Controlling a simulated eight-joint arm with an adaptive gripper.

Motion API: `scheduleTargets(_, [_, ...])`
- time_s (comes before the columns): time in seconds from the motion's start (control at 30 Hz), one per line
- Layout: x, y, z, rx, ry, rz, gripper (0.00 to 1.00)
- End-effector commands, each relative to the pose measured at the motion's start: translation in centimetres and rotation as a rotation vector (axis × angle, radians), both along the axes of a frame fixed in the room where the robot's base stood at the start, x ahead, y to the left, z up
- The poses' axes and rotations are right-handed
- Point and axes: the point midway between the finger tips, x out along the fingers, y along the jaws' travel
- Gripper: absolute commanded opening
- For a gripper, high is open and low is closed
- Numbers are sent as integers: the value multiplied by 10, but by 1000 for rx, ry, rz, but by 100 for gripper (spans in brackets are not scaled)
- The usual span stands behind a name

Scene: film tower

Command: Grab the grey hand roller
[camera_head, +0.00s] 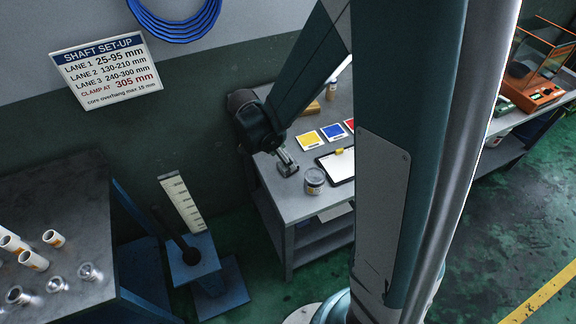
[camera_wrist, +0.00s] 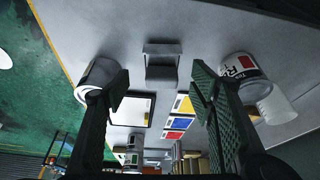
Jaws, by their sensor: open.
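A small grey block-and-frame object, which looks like the grey hand roller (camera_head: 287,164), sits on the grey workbench (camera_head: 300,207) just beyond my gripper (camera_head: 271,143). In the wrist view the roller (camera_wrist: 162,62) is near the top middle, between the lines of the two fingers. My gripper (camera_wrist: 160,86) is open there, with dark ribbed fingers spread wide and nothing between the tips. The roller appears apart from both fingers. Its far side and any handle cannot be made out. In the head view my arm hides part of the bench.
A jar (camera_head: 314,182) stands close to the roller; it also shows by the left finger (camera_wrist: 98,76). A labelled tin (camera_wrist: 240,68) stands by the right finger. A clipboard (camera_head: 338,166) and colour cards (camera_head: 307,138) lie behind. A blue stand (camera_head: 192,257) is left of the bench.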

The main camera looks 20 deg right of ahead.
Motion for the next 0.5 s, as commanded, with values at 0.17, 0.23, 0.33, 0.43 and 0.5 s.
scheduleTargets(0.17, [0, 0, -1, 0, 0, 0, 55])
scheduleTargets(0.23, [0, -1, -2, 0, 0, 0, 55])
scheduleTargets(0.33, [1, -3, -7, 0, 0, 0, 55])
scheduleTargets(0.43, [2, -6, -14, 0, 0, 0, 55])
scheduleTargets(0.5, [3, -8, -20, 0, 0, 0, 55])
